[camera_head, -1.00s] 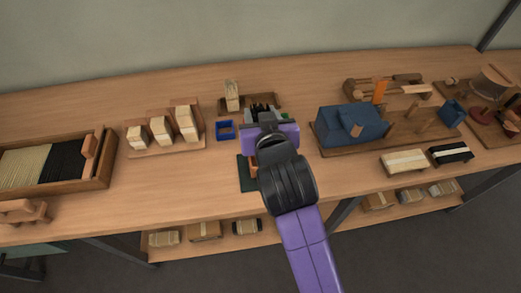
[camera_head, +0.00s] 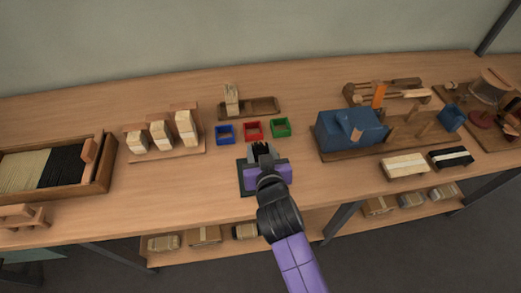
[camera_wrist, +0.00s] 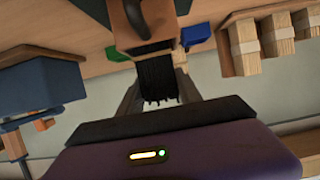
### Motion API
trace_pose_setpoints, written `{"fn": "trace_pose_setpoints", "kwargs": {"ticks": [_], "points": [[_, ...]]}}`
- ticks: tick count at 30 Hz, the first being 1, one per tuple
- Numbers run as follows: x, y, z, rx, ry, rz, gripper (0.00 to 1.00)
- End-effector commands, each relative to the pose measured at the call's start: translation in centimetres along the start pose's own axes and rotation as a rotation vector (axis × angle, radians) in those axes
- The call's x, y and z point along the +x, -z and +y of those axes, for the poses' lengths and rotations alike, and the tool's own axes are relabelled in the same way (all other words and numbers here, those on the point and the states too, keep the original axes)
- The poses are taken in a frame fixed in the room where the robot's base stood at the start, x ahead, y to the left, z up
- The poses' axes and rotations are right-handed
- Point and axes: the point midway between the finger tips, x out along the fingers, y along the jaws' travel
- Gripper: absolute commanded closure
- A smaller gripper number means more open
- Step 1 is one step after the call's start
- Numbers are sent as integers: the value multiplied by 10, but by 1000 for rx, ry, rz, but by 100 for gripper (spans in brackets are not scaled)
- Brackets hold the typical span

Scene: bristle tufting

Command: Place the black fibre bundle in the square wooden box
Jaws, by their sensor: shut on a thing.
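My gripper (camera_wrist: 155,88) is shut on the black fibre bundle (camera_wrist: 158,78), whose strands show between the fingers in the wrist view. In the head view the bundle's dark tips (camera_head: 261,148) show just beyond my gripper (camera_head: 263,165), which is over the dark green mat (camera_head: 244,184). A wooden piece (camera_wrist: 125,38), which looks like the square wooden box, is right by the bundle in the wrist view, with a dark curved shape on it. I cannot tell whether the bundle is inside it or only in front of it. In the head view my gripper hides this piece.
Small blue (camera_head: 225,134), red (camera_head: 253,131) and green (camera_head: 281,127) boxes stand just beyond the mat. A rack of pale bundles (camera_head: 162,136) is left of them. A blue machine (camera_head: 350,130) on a board is to the right. Bare table lies beside the mat.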

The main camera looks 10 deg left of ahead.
Motion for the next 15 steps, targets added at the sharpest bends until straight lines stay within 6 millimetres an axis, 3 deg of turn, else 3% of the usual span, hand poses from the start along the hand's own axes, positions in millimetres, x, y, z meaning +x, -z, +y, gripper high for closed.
{"fn": "trace_pose_setpoints", "kwargs": {"ticks": [7,8,11,15], "points": [[1,-3,0,0,0,1,100],[1,-3,0,0,0,1,57],[1,-2,0,0,0,1,37],[1,-2,0,0,0,1,37]]}}
